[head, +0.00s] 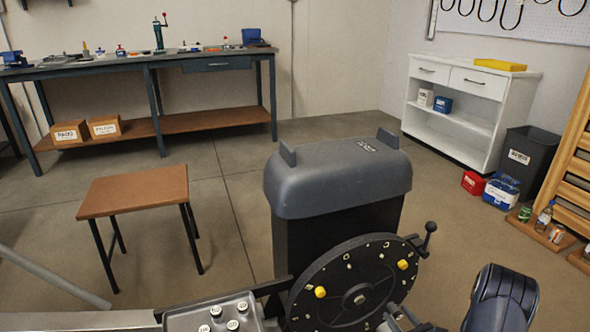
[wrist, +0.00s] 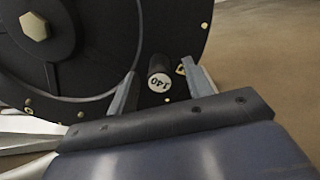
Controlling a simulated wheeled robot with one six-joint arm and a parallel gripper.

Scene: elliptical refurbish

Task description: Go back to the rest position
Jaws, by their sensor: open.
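My gripper (wrist: 165,85) shows in the wrist view with its two fingers apart, facing a large black disc (wrist: 120,40). A short black cylinder (wrist: 159,70) with a white end marked 140 shows between the fingers, at the disc's lower edge. I see a gap on its right side; whether the left finger touches it I cannot tell. The disc also shows in the head view as a black wheel (head: 335,300) with yellow knobs, beside a dark grey housing (head: 335,180). My gripper's fingers cannot be made out in the head view.
A grey tray (head: 258,325) with several white-topped cylinders is at the bottom. A brown stool (head: 135,190) stands left. A workbench (head: 110,67) lines the back wall; a white cabinet (head: 490,92) and dark bin (head: 525,160) stand right. Open floor (head: 225,150) lies between.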

